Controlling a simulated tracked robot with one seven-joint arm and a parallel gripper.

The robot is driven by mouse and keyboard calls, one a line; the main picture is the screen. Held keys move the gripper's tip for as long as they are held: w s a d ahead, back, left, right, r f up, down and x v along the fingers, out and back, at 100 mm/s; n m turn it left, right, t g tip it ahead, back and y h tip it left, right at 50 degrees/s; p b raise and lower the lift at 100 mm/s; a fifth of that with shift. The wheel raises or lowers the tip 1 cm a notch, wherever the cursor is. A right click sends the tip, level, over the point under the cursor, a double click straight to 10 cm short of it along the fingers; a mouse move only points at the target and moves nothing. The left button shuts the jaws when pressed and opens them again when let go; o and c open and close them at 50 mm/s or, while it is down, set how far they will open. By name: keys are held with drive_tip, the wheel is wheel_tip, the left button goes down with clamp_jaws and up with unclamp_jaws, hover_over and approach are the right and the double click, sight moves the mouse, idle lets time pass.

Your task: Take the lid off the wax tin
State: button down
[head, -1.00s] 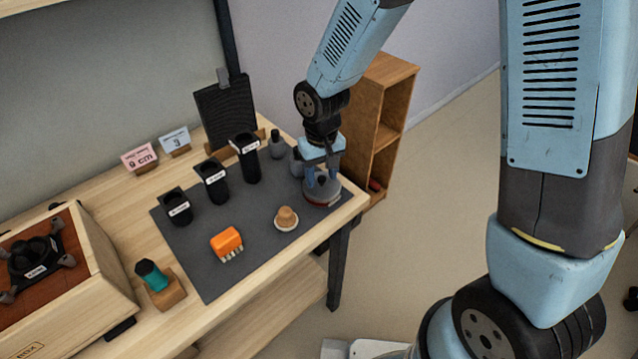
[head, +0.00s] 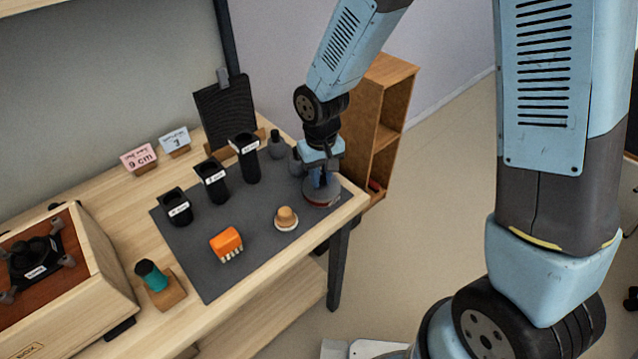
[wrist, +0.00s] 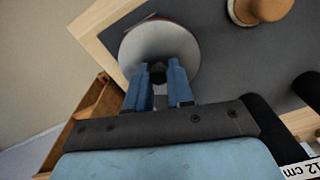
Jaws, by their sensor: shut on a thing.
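The wax tin (head: 323,204) is a low round tin with a reddish band, at the right corner of the dark mat. Its grey round lid (head: 335,191) looks seated on it. In the wrist view the lid (wrist: 140,42) is a pale grey disc right under the blue fingers. My gripper (head: 321,184) points down onto the lid's middle, and its fingers (wrist: 161,72) are close together, shut on the lid.
The dark mat (head: 205,260) also holds an orange brush (head: 227,241), a wooden knob piece on a pale disc (head: 286,218) and several black cups (head: 212,180). The table edge is just right of the tin.

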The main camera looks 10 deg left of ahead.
sight(323, 177)
drive_tip(key=shift+r, duration=0.3)
drive_tip(key=r, duration=0.3)
drive_tip(key=shift+s+d+r, duration=0.15)
drive_tip(key=shift+d, duration=0.1)
drive_tip(key=s+d+r, duration=0.9)
drive_tip(key=shift+s+d, duration=0.2)
drive_tip(key=shift+d, duration=0.1)
